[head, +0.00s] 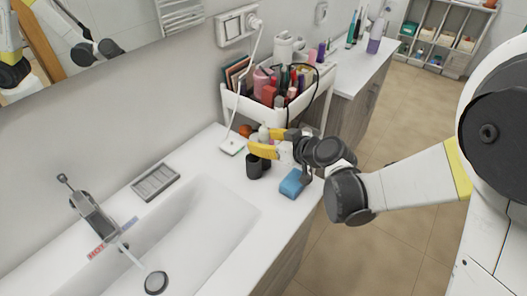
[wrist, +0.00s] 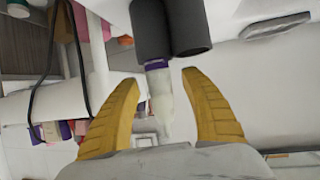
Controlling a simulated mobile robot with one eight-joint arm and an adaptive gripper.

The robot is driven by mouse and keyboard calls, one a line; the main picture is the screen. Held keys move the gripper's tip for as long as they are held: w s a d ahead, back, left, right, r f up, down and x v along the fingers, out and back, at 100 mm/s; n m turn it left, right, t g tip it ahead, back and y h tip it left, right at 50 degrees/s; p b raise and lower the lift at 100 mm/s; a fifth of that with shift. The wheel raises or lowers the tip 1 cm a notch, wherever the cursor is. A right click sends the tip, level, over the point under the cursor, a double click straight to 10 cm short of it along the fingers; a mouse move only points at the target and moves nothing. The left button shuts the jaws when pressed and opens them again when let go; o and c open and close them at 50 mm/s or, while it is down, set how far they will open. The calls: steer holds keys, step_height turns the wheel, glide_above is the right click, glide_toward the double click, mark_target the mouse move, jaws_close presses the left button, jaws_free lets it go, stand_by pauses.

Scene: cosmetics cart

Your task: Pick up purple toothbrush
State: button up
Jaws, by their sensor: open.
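My gripper (head: 262,143) is open above the counter, its yellow fingers also in the wrist view (wrist: 160,82). Between them in the wrist view is a pale, translucent, tapering piece with a purple band (wrist: 157,66), probably the purple toothbrush. It comes out of one of two dark cylindrical cups (wrist: 150,30). Both fingers look apart from it, with a gap on each side. In the head view the dark cups (head: 254,167) stand just below the fingers. A pale tip (head: 263,131) shows behind the fingers; I cannot tell whether it is the same item.
A blue block-shaped item (head: 292,184) lies on the counter right of the cups. A white cart (head: 310,108) full of cosmetics stands behind my gripper. The sink (head: 205,215) is at front left, with a grey soap tray (head: 156,182) beside it.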

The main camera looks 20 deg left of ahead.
jaws_close()
stand_by(0.3)
